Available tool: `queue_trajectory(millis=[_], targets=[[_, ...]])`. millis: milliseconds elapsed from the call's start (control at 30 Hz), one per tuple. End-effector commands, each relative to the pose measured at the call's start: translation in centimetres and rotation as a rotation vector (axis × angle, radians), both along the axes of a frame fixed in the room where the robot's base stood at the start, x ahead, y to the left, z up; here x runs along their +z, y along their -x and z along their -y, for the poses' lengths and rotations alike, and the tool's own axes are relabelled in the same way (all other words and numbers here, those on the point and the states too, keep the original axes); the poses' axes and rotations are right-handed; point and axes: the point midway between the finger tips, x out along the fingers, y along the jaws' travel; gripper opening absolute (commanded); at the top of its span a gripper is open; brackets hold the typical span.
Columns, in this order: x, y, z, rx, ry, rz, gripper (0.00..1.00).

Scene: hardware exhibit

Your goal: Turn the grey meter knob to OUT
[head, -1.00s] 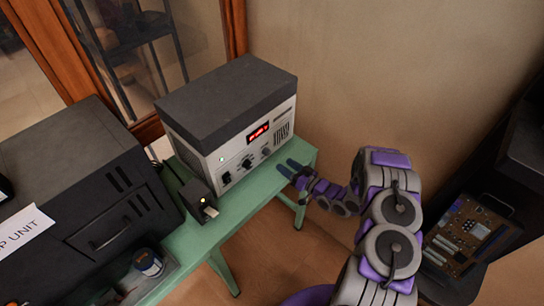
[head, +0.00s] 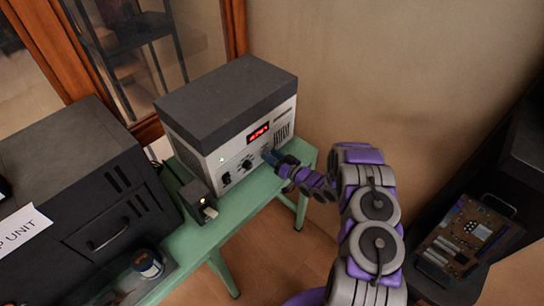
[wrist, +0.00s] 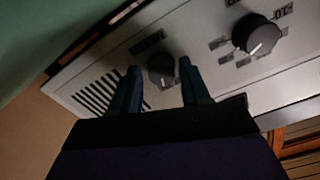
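The grey-white device (head: 212,150) with a dark top stands on the green table, its red display (head: 258,133) lit. My gripper (head: 268,155) is at the right part of its front panel, hiding the small knob there. In the wrist view that small grey knob (wrist: 161,71) lies between the two blue fingertips of my gripper (wrist: 159,65). The fingers are apart, with a narrow gap seen on each side of the knob; contact is not clear. Its label is too dark to read. A larger dark knob (wrist: 254,36) with a white pointer line also shows in the head view (head: 247,164).
A large dark unit (head: 75,190) is further left. A dark panel with a circuit board (head: 468,238) is at the right, beyond my arm.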

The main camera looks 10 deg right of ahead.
Motion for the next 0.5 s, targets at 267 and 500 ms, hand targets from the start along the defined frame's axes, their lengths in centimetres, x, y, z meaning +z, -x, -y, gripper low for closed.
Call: queue_trajectory(millis=[267,500], targets=[[-0.01,-0.01,0.03,0.0,0.0,0.0,0.19],[-0.04,-0.05,0.07,-0.002,0.0,-0.001,0.0]])
